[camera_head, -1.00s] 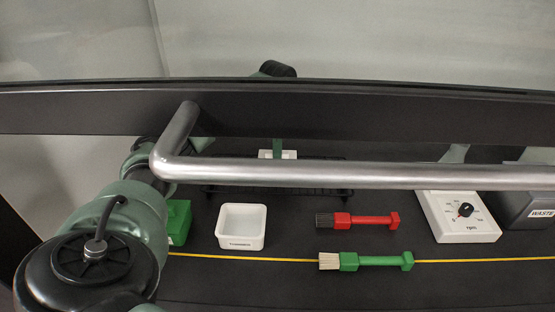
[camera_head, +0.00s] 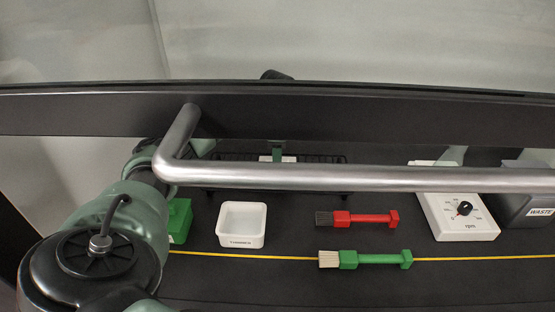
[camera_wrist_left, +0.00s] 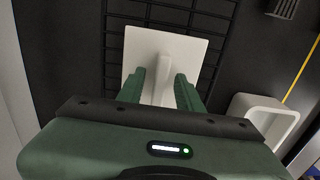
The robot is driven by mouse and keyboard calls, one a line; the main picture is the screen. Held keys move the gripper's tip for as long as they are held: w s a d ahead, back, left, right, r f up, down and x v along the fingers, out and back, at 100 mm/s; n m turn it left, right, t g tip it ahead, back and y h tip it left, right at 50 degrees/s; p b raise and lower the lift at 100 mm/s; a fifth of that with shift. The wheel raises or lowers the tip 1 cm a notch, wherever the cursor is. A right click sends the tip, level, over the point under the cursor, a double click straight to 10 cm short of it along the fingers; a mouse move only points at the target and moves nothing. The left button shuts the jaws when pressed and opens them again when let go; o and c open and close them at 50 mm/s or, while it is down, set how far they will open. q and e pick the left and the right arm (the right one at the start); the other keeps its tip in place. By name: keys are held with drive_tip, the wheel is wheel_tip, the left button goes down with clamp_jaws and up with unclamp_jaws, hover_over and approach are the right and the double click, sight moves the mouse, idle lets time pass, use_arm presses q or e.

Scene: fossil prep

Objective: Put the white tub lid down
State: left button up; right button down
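The white tub lid (camera_wrist_left: 188,52), a square plate with a raised white handle (camera_wrist_left: 162,78), lies on or just over the black wire rack in the left wrist view. My left gripper (camera_wrist_left: 160,88) has its green fingers on either side of the handle, with narrow gaps showing, so it looks open around it. Contact between lid and rack is hard to see. My right gripper is not in view.
The black rack (camera_head: 330,159) sits behind the metal bar (camera_head: 330,177). In front are an open white tub (camera_head: 241,240), a green block (camera_head: 179,219), a red brush (camera_head: 365,219) and a green brush (camera_head: 375,259). An rpm box (camera_head: 460,225) and waste bin (camera_head: 525,212) stand right.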

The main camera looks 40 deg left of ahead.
use_arm(q)
wheel_tip(320, 180, up, 12)
drive_tip(key=b, duration=0.2)
drive_tip(key=shift+f, duration=0.2)
idle(0.5)
